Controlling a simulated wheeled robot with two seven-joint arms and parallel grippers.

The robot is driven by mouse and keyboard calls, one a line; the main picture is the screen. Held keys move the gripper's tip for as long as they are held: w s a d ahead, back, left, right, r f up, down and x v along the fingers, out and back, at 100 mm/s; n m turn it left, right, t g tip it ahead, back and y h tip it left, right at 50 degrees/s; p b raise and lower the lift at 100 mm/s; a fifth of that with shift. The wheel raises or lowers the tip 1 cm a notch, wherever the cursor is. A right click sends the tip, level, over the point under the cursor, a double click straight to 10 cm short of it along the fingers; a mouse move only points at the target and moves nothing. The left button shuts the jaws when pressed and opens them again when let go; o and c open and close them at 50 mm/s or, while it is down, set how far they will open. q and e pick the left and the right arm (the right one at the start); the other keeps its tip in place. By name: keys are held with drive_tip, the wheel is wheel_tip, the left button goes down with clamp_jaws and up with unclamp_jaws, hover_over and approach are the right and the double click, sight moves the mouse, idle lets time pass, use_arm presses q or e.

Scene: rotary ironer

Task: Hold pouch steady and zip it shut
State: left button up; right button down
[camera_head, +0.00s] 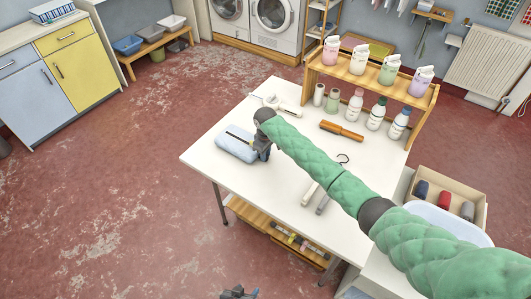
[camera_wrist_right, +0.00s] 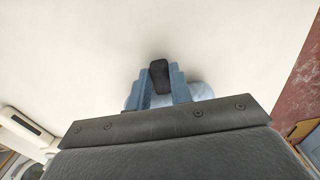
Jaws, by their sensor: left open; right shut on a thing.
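The light blue pouch (camera_head: 233,150) lies flat near the left edge of the white table, with a dark zip line (camera_head: 239,137) along its top. My right gripper (camera_head: 262,152) is at the pouch's right end. In the right wrist view its blue fingers (camera_wrist_right: 159,82) are shut on a small black block, which looks like the zip pull (camera_wrist_right: 159,76). Part of the pouch (camera_wrist_right: 200,91) shows behind the fingers; the rest is hidden there. My left gripper (camera_head: 239,293) is open and empty at the bottom edge of the head view, away from the pouch.
The white table (camera_head: 220,185) is clear around the pouch's near side. A box with rolls (camera_head: 445,195) is at the right.

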drive_tip(key=shift+f, duration=0.15)
idle(0.3)
drive_tip(key=c, duration=1.5)
unclamp_jaws()
drive_tip(key=shift+o, duration=0.2)
drive_tip(key=shift+r+p, duration=0.3)
drive_tip(key=shift+p, duration=0.25)
clamp_jaws()
